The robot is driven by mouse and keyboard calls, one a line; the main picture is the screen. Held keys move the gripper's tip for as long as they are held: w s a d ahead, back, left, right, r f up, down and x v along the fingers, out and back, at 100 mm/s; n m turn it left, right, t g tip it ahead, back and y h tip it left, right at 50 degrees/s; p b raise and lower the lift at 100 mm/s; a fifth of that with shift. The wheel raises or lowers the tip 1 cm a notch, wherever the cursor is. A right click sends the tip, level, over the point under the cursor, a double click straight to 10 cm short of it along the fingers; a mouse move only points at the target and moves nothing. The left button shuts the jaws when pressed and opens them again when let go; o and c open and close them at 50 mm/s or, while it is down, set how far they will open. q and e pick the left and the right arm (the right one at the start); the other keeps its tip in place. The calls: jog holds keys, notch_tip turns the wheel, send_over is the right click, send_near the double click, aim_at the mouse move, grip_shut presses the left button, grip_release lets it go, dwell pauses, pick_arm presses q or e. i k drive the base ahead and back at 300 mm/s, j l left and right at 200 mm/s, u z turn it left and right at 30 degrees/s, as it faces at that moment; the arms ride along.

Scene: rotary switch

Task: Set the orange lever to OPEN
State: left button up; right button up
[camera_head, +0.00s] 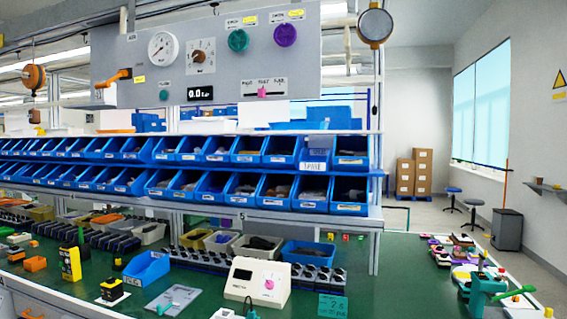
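The orange lever (113,78) is on the left part of a grey wall panel (225,85) above the bins. Its thick end is at the right, and its handle reaches left and slightly down, close to horizontal. A small yellow label (139,79) sits just right of it. The lettering around the lever is too small to read, so I cannot tell which marked position it is at. Neither of my grippers shows in the head view, and nothing touches the lever.
The panel also has a gauge (162,46), a rotary dial (201,56), a green knob (238,40), a purple knob (285,35) and a pink slider (262,92). Blue bins (240,185) fill shelves below. The green table (390,280) holds a white box (257,282) and a teal vise (483,288).

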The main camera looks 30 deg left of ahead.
aim_at(125, 73)
jog(key=u, duration=2.05)
jog(key=i+l, duration=0.15)
jog(key=i, duration=0.35)
jog(key=i+l, duration=0.1)
jog(key=i, duration=0.45)
jog(key=u, duration=1.25)
